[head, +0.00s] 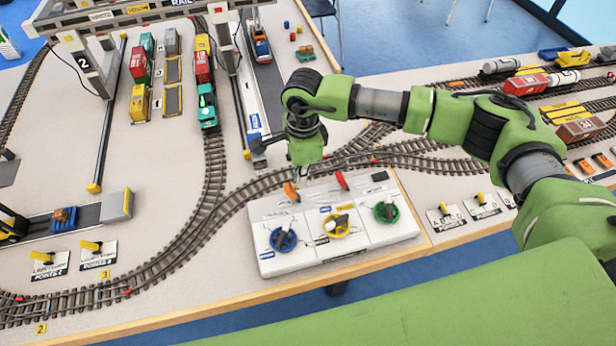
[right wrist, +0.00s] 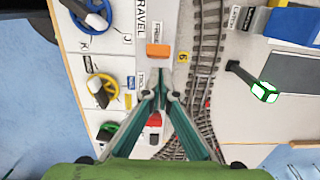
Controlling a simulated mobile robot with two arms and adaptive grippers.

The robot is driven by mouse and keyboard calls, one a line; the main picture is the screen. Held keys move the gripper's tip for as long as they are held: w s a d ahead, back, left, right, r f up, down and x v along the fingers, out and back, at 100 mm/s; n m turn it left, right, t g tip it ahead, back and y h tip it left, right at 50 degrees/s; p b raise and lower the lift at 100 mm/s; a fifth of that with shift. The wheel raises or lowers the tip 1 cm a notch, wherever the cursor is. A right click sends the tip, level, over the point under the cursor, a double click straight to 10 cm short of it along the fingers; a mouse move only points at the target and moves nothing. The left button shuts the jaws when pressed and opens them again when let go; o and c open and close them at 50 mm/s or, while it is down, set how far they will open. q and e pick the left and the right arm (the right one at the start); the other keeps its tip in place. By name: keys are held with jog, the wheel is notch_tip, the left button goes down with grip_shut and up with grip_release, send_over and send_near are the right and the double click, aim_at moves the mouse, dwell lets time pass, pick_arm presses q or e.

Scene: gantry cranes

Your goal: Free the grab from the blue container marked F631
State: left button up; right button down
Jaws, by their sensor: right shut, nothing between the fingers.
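The white control box (head: 335,255) stands at the table's front edge, with a blue knob (head: 283,239), a yellow knob (head: 336,225) and a green knob (head: 386,212). Behind them are an orange lever (head: 291,191) and a red lever (head: 342,180). My right gripper (head: 301,185) is shut and empty, pointing down just above the box by the orange lever. In the right wrist view its fingertips (right wrist: 162,78) meet just below the orange lever (right wrist: 158,50). The gantry crane (head: 84,62) marked 2 stands at the upper left. I cannot make out the F631 marking or the grab. My left gripper is out of view.
Tracks (head: 215,170) curve behind and left of the box. Red, yellow and teal wagons (head: 207,105) stand under the crane. More wagons (head: 525,84) stand on the right table. Yellow points levers (head: 92,246) sit at the left front.

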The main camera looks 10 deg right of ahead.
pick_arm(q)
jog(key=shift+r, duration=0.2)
pick_arm(e)
jog(key=shift+d+r, duration=0.2)
jog(key=shift+d, duration=0.05)
jog(key=shift+r, duration=0.15)
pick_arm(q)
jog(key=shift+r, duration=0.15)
pick_arm(e)
jog(key=shift+r, duration=0.55)
notch_tip(320, 180, up, 10)
jog(key=p, duration=0.4)
send_over(296, 193)
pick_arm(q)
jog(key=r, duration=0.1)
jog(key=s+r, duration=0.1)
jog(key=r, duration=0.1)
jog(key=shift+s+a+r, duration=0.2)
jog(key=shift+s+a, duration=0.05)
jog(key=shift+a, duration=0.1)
pick_arm(e)
jog(key=shift+w+f, duration=0.1)
jog(key=shift+w, duration=0.2)
